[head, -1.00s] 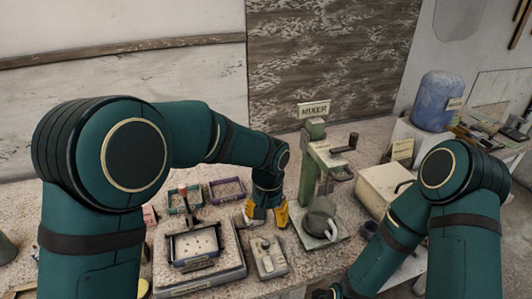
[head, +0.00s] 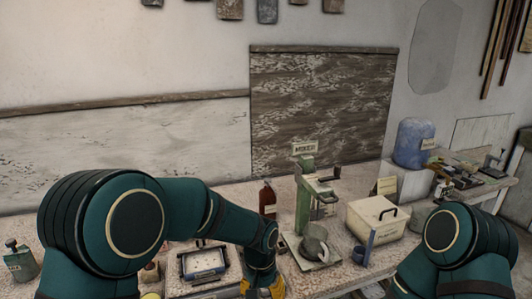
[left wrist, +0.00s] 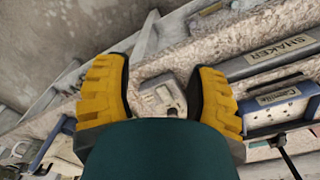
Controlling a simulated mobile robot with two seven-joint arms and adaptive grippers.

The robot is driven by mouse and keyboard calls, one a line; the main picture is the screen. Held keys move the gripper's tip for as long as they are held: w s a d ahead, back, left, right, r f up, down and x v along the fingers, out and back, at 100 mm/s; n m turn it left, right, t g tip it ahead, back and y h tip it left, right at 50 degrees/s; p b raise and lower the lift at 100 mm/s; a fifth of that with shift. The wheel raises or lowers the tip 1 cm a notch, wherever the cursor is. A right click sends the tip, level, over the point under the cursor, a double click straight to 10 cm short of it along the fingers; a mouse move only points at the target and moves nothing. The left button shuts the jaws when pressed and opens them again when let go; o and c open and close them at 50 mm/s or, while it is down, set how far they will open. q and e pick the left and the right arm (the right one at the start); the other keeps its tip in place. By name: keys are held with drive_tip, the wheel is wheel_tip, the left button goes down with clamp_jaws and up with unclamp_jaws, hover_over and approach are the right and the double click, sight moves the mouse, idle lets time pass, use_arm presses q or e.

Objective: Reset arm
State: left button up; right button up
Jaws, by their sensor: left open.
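My left arm comes in from the left in the head view. My left gripper (head: 263,288) has yellow fingers and hangs at the lower edge of the picture, left of the mixer (head: 304,205). In the left wrist view the two fingers of my left gripper (left wrist: 160,92) stand wide apart with nothing held between them. A pale box with a dark knob (left wrist: 160,96) shows beyond the gap. My right arm stands at the lower right of the head view; its gripper is out of the picture.
A grey mug (head: 316,243) stands at the mixer. A brown bottle (head: 267,198) stands behind my left forearm. A cream box (head: 382,217), a blue jug (head: 413,143) and a blue-framed tray (head: 203,262) are nearby. The shaker (left wrist: 280,52) lies right in the wrist view.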

use_arm(q)
drive_tip(key=s+a+f+n+t+h, duration=0.1)
drive_tip(key=s+a+f+n, duration=0.2)
drive_tip(key=s+f, duration=0.4)
drive_tip(key=s+a+f+n+h, duration=0.2)
drive_tip(key=s+a+f, duration=0.4)
drive_tip(key=f, duration=0.6)
drive_tip(key=shift+s+a+n+t, duration=0.2)
drive_tip(key=shift+s+n+t, duration=0.2)
drive_tip(key=shift+s, duration=0.7)
